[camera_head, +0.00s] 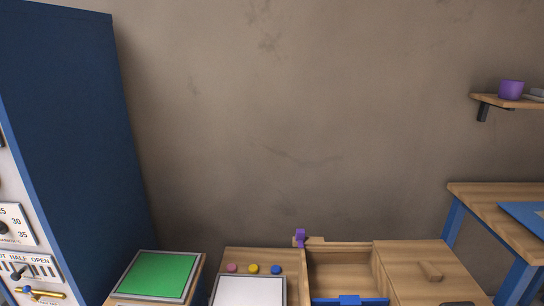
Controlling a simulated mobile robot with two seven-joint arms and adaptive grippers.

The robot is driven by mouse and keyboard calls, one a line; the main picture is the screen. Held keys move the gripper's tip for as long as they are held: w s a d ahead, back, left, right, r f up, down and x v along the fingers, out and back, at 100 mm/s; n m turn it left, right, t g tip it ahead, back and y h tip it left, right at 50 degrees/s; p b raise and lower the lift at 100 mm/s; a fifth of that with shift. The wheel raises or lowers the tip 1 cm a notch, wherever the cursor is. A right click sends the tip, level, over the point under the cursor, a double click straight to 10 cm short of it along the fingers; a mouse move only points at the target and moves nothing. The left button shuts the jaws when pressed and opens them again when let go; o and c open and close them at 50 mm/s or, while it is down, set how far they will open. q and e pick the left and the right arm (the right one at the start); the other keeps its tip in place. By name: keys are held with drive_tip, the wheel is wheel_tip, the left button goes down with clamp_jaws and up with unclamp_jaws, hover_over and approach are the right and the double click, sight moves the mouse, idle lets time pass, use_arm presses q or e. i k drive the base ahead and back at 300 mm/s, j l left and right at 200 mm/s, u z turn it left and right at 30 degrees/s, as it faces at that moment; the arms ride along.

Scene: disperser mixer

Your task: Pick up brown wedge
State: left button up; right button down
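No piece in view is clearly a brown wedge. A small light-brown wooden piece (430,271) lies on the flat top of the wooden box at the lower right. I cannot tell whether it is a wedge or a handle. Neither of my grippers shows in the head view.
An open wooden compartment (340,265) has a blue bar (350,300) at its front and a purple piece (300,238) at its back left corner. Left are a white panel (249,291), coloured buttons (253,268), a green panel (157,274) and a tall blue cabinet (70,130). A table (490,208) stands right.

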sight(431, 273)
drive_tip(key=z, duration=1.25)
drive_tip(key=i+l+u, duration=0.15)
drive_tip(key=l+u, duration=0.25)
drive_tip(key=i+l+u, duration=0.1)
drive_tip(key=l+u, duration=0.15)
drive_tip(key=u, duration=0.2)
drive_tip(key=l+u, duration=0.35)
drive_tip(key=l, duration=1.55)
